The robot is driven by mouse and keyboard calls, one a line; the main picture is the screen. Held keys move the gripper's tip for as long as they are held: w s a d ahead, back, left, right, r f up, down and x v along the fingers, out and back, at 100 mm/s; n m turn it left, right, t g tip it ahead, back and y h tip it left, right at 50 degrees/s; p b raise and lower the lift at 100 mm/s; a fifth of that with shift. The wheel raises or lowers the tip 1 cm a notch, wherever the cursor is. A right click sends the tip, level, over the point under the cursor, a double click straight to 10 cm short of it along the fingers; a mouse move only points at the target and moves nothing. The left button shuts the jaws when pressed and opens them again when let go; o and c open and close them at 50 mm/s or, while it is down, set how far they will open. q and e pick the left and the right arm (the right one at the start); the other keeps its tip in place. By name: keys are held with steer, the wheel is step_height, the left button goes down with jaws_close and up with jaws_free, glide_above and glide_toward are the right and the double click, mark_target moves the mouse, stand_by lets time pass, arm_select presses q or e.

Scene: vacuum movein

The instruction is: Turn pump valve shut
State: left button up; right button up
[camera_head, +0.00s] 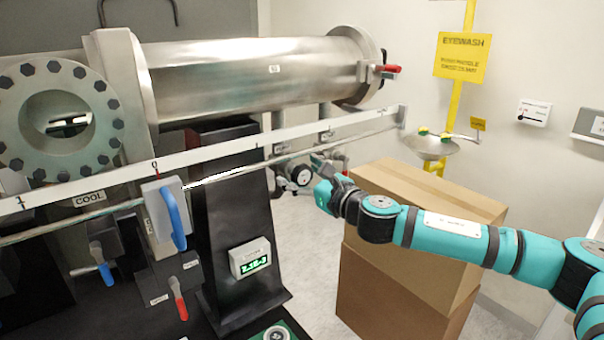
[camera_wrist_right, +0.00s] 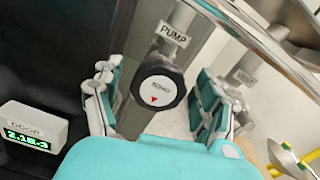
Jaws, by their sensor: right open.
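The pump valve (camera_wrist_right: 158,84) is a round black knob with a pale face and a red triangle, under a PUMP label (camera_wrist_right: 172,34) on a pipe. In the head view the knob (camera_head: 300,175) is below the big steel cylinder. My right gripper (camera_head: 322,176) is just to the right of it there. In the right wrist view my right gripper (camera_wrist_right: 155,92) is open, with one finger on each side of the knob and gaps visible between. I cannot tell how deep the fingers reach around it. My left gripper is out of view.
Brown boxes (camera_head: 405,265) stand below my right arm. A long rail (camera_head: 270,150) crosses above the knob. A second labelled pipe (camera_wrist_right: 243,75) is behind the right finger. A DOOR display (camera_wrist_right: 35,130) is at left. Blue and red levers (camera_head: 172,220) are further left.

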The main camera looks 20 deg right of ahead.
steer(key=c, duration=1.2)
